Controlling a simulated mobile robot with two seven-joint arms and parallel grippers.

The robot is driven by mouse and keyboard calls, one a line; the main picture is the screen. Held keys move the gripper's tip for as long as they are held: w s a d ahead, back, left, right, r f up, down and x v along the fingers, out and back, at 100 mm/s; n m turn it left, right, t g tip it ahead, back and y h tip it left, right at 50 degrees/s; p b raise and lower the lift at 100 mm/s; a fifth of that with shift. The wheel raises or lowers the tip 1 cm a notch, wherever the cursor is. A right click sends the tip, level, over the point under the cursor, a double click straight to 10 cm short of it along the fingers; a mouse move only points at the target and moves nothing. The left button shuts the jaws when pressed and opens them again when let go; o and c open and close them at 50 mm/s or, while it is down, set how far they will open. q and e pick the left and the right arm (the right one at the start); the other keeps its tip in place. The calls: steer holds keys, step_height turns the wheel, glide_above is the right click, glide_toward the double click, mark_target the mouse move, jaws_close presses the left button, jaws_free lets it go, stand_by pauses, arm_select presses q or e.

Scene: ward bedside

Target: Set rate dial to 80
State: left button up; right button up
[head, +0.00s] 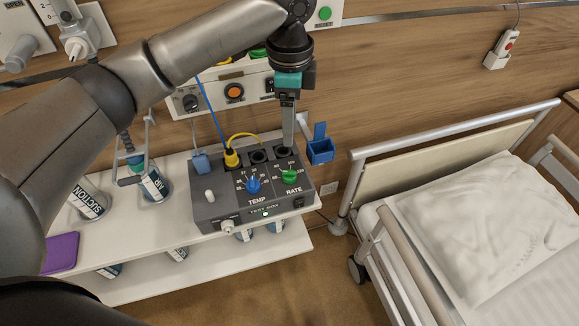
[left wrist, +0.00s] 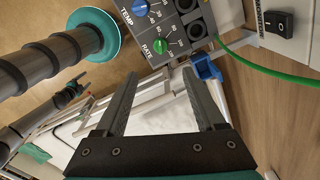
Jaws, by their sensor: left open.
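The grey control box (head: 262,207) stands on the white shelf in the head view. Its green RATE dial (head: 289,177) is at the right of the face, beside the blue TEMP dial (head: 253,185). The RATE dial also shows in the left wrist view (left wrist: 160,46), with small numbers around it; its setting is too small to read surely. My left gripper (head: 288,146) points down behind the RATE dial, over the box's back edge. Its fingers are apart and empty in the left wrist view (left wrist: 160,74), with the dial beyond the gap.
A yellow plug (head: 231,158) with its cable and a blue holder (head: 320,149) are near the box's back. The wall panel (head: 232,92) is behind. A bed rail (head: 455,128) stands to the right. Labelled jars (head: 155,186) are on the left shelf.

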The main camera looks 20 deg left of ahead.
mark_target(290, 172)
arm_select(q)
step_height(290, 172, down, 15)
steer(key=shift+f+b, duration=0.1)
steer(key=shift+b, duration=0.95)
jaws_close()
